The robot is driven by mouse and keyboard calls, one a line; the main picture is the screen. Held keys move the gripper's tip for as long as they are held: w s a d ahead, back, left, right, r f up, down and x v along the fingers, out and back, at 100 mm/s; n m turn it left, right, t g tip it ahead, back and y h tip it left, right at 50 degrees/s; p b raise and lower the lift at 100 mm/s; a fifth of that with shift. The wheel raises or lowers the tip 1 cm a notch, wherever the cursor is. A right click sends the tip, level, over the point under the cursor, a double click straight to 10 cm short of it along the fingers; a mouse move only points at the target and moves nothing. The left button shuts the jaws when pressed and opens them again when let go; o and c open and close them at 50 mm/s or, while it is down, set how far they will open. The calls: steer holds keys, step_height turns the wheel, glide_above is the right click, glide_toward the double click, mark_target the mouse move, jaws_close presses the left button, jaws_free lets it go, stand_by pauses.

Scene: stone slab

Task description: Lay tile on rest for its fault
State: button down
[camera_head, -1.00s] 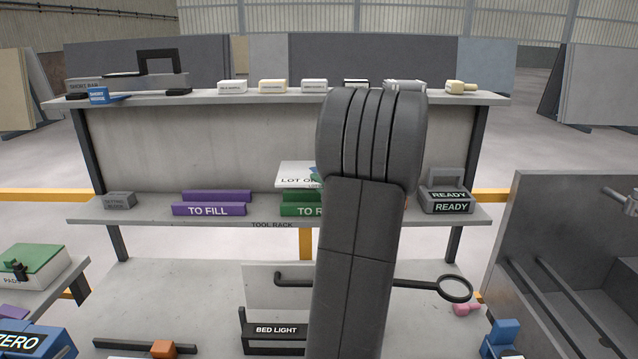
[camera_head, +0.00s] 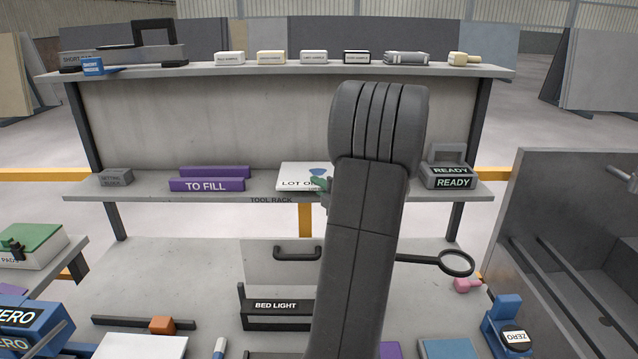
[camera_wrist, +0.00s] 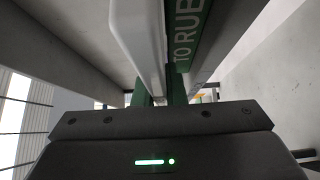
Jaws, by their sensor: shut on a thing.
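A white tile (camera_head: 295,179) lettered "LOT O…" with a bluish patch shows at the middle of the tool rack's lower shelf. My gripper (camera_wrist: 160,96) is shut on this tile; in the wrist view the tile's pale side (camera_wrist: 143,40) runs up from between the fingers. The green rest marked "TO RUB" (camera_wrist: 187,42) is close beside the tile in the wrist view; in the head view it is hidden behind the tile and my arm. I cannot tell whether tile and rest touch. The purple "TO FILL" rest (camera_head: 207,185) stands empty to the left.
The "READY" holder (camera_head: 450,183) is right on the shelf (camera_head: 144,190), the setting block (camera_head: 115,177) left. Several boxes line the upper shelf (camera_head: 210,72). Below stand the "BED LIGHT" stand (camera_head: 276,306) and a ring-ended tool (camera_head: 455,263).

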steer(key=c, duration=1.4)
jaws_free()
steer(key=shift+f, duration=0.1)
steer(key=shift+s, duration=0.1)
steer(key=b+v, duration=0.2)
steer(key=v, duration=1.1)
steer(key=shift+s+d+b, duration=0.25)
steer(key=shift+b, duration=0.05)
steer(key=p+x, duration=0.2)
steer(key=x, duration=1.2)
steer(key=shift+p, duration=0.35)
steer(key=shift+r, duration=0.65)
steer(key=shift+s+d, duration=0.1)
